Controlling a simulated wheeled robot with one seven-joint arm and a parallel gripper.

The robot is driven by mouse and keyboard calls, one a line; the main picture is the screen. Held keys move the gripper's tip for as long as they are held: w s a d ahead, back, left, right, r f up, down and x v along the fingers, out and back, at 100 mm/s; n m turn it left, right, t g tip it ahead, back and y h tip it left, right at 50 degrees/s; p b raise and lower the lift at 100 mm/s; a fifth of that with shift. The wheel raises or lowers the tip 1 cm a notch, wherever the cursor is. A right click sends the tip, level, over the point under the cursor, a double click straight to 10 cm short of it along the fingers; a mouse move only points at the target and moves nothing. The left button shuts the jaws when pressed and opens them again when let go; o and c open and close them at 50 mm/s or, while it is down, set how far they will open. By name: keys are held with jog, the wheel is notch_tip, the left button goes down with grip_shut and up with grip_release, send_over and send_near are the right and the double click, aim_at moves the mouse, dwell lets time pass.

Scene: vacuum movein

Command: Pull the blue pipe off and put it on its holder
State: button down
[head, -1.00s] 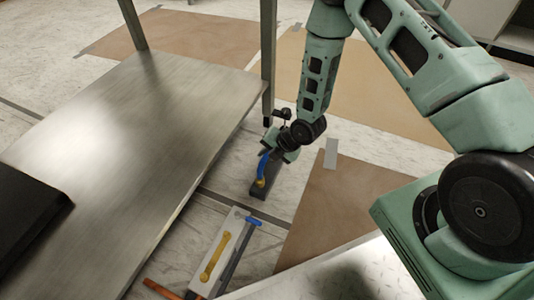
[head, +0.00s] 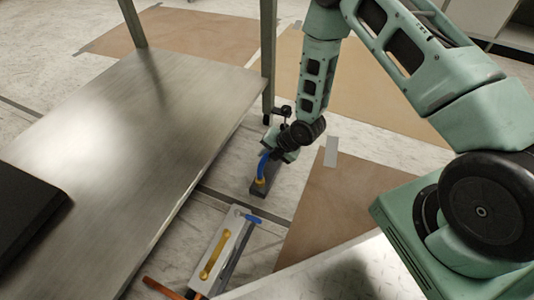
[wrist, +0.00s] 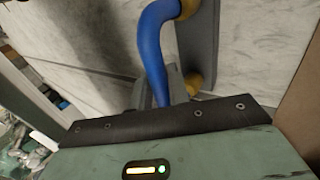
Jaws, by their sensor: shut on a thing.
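The blue pipe (head: 263,166) is a curved tube by the dark grey block on the floor, just right of the metal table. My gripper (head: 272,152) reaches down from above and is shut on the blue pipe near its upper end. In the wrist view the blue pipe (wrist: 152,45) bends from a yellow fitting at the top and runs down behind my gripper's dark edge. The grey block (head: 268,186) has yellow fittings, and it also shows in the wrist view (wrist: 203,45). My fingertips are mostly hidden. I cannot tell which part is the holder.
A white panel with a yellow handle-like pipe (head: 213,254) lies on the floor nearer me, beside a blue-ended bar (head: 247,217). An orange bar (head: 160,289) lies at the front. The metal table (head: 120,130) stands at left. Brown sheets (head: 340,205) cover floor at right.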

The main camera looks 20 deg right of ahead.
jog(key=c, duration=1.3)
grip_release()
jog(key=shift+o, duration=0.2)
jog(key=p+v, duration=0.9)
jog(key=v, duration=0.8)
jog(key=shift+r, duration=0.2)
